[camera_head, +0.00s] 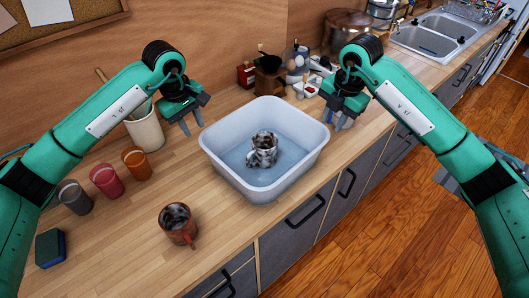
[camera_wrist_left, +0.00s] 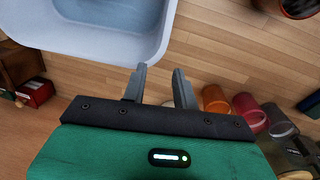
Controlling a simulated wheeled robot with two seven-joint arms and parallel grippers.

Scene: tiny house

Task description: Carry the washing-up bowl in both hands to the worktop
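The pale blue-white washing-up bowl (camera_head: 232,174) stands upright on the wooden worktop (camera_head: 130,232), close to its front edge. A black-and-white speckled mug (camera_head: 263,150) is inside it. My left gripper (camera_head: 194,123) is open and empty, just left of the bowl's far left corner. In the left wrist view the bowl (camera_wrist_left: 100,44) is at the upper left, and the left gripper's fingers (camera_wrist_left: 160,82) are spread beside its rim with nothing between them. My right gripper (camera_head: 342,122) is beside the bowl's right end, apart from it, with its fingers parted and empty.
Several coloured cups (camera_head: 106,180), a sponge (camera_head: 50,248) and a utensil crock (camera_head: 145,130) are at the left. Small items (camera_head: 270,75) and a pot (camera_head: 348,28) stand behind; a sink (camera_head: 432,38) is far right.

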